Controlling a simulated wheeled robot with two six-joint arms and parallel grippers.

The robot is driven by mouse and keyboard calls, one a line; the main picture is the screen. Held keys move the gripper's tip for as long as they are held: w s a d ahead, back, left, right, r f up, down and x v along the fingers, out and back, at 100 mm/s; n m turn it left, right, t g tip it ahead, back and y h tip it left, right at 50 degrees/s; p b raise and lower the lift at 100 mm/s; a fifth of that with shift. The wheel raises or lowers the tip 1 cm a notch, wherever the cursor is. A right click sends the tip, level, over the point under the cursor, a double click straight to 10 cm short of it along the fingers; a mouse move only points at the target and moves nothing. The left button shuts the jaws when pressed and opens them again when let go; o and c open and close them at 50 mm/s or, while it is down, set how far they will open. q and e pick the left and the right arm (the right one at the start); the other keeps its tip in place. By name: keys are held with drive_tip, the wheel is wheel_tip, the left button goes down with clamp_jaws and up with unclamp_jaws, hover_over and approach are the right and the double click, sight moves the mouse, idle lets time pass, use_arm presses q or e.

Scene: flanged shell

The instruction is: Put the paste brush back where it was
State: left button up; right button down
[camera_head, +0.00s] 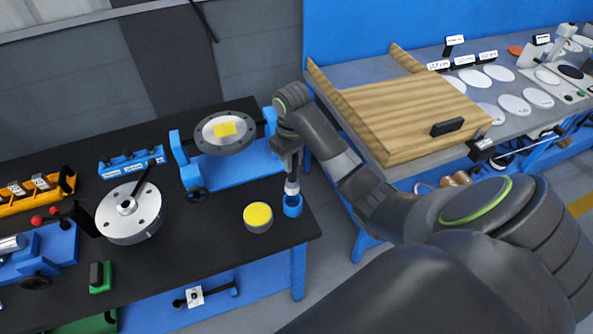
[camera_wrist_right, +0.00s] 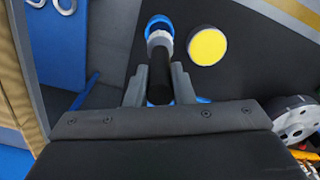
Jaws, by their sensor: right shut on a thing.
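My right gripper (camera_head: 289,163) points down at the table's right end and is shut on the paste brush (camera_head: 292,187). The brush is upright, with a pale collar at its lower part. In the right wrist view its black handle (camera_wrist_right: 160,78) lies between the fingers (camera_wrist_right: 160,90). The brush's lower end meets a small blue cup (camera_head: 292,206), also visible in the wrist view (camera_wrist_right: 159,22); how deep it sits is hidden. A paste tin with a yellow top (camera_head: 258,216) stands just left of the cup. My left gripper is not in view.
A grey flanged shell (camera_head: 226,143) with a yellow patch sits in a blue fixture (camera_head: 240,172) behind the tin. A round metal flange (camera_head: 129,213) stands left. A wooden box (camera_head: 410,105) is on the right bench.

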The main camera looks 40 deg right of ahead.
sight(293, 183)
wheel_tip(293, 183, down, 5)
drive_tip(key=b, duration=0.4)
drive_tip(key=shift+w+d+r, duration=0.15)
drive_tip(key=shift+f+b, duration=0.3)
drive_tip(key=shift+f, duration=2.3)
drive_tip(key=c, duration=1.3)
unclamp_jaws()
drive_tip(key=shift+f, duration=0.1)
drive_tip(key=shift+o, duration=0.2)
